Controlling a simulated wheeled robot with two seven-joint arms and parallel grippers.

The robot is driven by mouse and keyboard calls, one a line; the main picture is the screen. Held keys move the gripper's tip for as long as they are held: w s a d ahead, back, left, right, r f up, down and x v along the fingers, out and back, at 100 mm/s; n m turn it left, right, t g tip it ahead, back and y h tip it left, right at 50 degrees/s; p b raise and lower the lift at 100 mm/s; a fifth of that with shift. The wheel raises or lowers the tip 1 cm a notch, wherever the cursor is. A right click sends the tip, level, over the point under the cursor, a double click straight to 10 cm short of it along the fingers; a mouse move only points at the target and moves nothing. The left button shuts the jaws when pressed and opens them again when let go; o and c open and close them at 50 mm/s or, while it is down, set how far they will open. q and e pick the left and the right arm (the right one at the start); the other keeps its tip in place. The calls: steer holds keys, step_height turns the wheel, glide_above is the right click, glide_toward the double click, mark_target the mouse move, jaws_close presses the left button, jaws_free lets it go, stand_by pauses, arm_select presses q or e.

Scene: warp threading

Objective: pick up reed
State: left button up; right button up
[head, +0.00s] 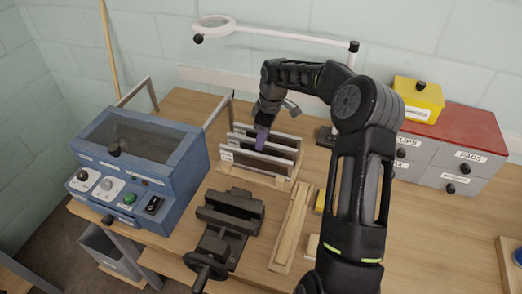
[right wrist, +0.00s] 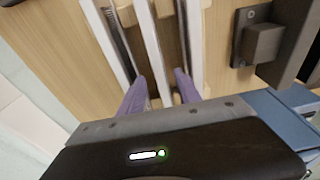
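Several reeds stand in a wooden rack on the bench; each is a long dark panel with a pale edge. The front reed (head: 255,163) has a small white label at its left end. My right gripper (head: 262,139) reaches down over the rack from behind, its purple fingers at the reeds' upper edges. In the right wrist view the gripper (right wrist: 160,88) is open, its fingers on either side of the middle pale-edged reed (right wrist: 152,45). I cannot tell whether either finger touches it. My left gripper is not in view.
A blue machine (head: 140,160) stands left of the rack. A dark vise (head: 230,215) is in front, with a wooden bar (head: 291,228) beside it. A grey drawer cabinet (head: 455,155) with a yellow box (head: 418,98) stands right. A white ring lamp (head: 214,27) overhangs behind.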

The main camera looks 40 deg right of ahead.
steer(key=shift+f, duration=0.4)
steer(key=shift+f, duration=0.1)
steer(key=f, duration=0.1)
steer(key=f+b, duration=0.1)
steer(key=f, duration=0.3)
steer(key=shift+w+a+b, duration=0.3)
steer(key=shift+w+a, duration=0.05)
steer(key=shift+r, duration=0.1)
steer(key=shift+c, duration=0.6)
jaws_close()
stand_by(0.6)
